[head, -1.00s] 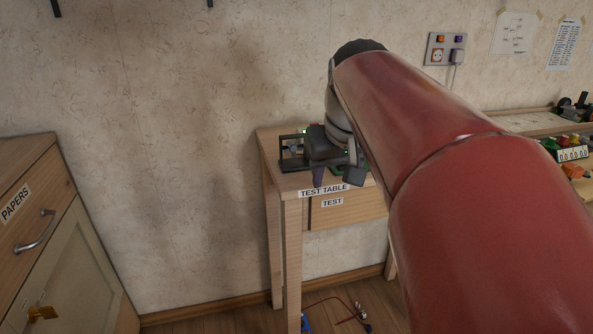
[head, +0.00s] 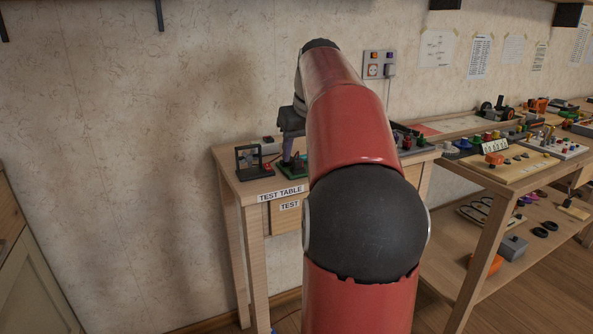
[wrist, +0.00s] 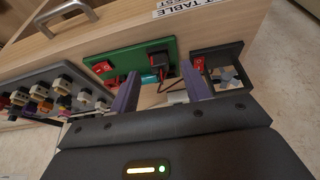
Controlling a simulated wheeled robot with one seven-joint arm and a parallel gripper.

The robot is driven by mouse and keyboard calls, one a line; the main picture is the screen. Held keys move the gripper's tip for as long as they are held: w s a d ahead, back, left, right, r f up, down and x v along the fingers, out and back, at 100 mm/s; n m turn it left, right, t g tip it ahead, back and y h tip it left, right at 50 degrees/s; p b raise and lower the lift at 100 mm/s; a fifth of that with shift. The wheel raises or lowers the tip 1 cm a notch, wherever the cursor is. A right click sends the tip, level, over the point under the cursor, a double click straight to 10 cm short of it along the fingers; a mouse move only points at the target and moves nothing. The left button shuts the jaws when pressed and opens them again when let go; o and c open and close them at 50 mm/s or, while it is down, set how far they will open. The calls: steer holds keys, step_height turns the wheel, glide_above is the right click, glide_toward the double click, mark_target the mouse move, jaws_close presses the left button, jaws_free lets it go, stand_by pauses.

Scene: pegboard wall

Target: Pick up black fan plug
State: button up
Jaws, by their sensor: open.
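A black plug (wrist: 159,58) sits at one end of a green board (wrist: 108,59), with a dark cable near it. The board also shows on the test table in the head view (head: 293,174). The black fan unit (wrist: 228,75) with its red switch stands beside the board; in the head view the fan frame (head: 248,158) is at the left of the table. My gripper (wrist: 160,72) is open, its two purple fingers apart and pointing toward the board, with the plug roughly between their tips. In the head view, my gripper (head: 289,150) is above the board, partly hidden by my arm.
The wooden test table (head: 225,170) stands against the wall. A grey panel of coloured connectors (wrist: 50,100) lies beside the board. Shelves with boards and parts (head: 515,170) stand to the right. A wall socket (head: 374,70) is behind.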

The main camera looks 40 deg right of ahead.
steer(key=shift+x, duration=1.05)
jaws_close()
steer(key=shift+r, duration=0.1)
